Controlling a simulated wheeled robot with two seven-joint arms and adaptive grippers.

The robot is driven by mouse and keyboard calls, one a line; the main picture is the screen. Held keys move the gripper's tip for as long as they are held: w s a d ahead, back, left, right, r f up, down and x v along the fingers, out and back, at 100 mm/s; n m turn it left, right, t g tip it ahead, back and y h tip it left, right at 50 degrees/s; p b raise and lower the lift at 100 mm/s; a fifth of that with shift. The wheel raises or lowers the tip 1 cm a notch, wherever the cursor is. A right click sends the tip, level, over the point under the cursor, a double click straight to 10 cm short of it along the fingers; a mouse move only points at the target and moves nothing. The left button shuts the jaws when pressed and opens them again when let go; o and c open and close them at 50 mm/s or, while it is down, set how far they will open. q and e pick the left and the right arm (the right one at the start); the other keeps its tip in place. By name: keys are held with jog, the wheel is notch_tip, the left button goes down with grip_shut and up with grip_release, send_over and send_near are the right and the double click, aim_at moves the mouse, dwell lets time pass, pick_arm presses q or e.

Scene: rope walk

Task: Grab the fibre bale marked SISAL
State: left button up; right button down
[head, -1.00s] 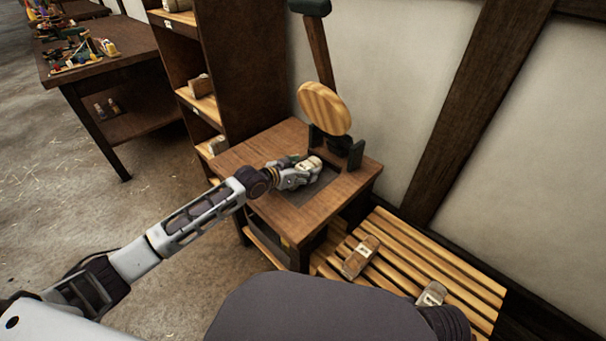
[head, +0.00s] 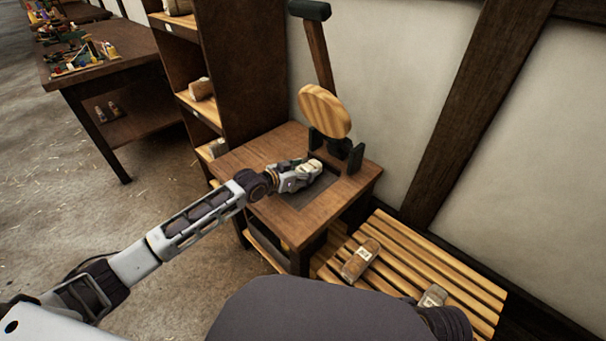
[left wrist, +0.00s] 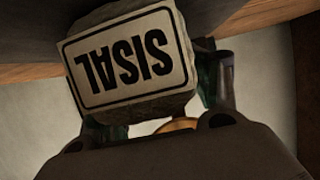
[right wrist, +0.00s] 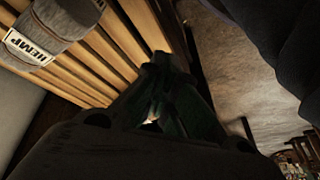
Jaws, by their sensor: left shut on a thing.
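The fibre bale marked SISAL (left wrist: 128,58) fills the upper left of the left wrist view, its label upside down. My left gripper (head: 310,168) is shut on it, with fingers on either side. In the head view they are over the dark recessed panel (head: 310,191) in the top of the wooden stand; I cannot tell whether the bale touches the panel. My right gripper (right wrist: 158,72) shows in the right wrist view with its dark fingers together and nothing seen between them.
A slatted bench (head: 440,268) at right holds a brown bale (head: 361,259) and a grey bale (head: 433,297). A bale marked HEMP (right wrist: 50,35) shows in the right wrist view. A round wooden disc (head: 325,110) rises behind the recess. A shelf unit (head: 245,70) stands left of it.

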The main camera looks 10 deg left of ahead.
aim_at(303, 170)
pick_arm(q)
jog(key=shift+r, duration=0.15)
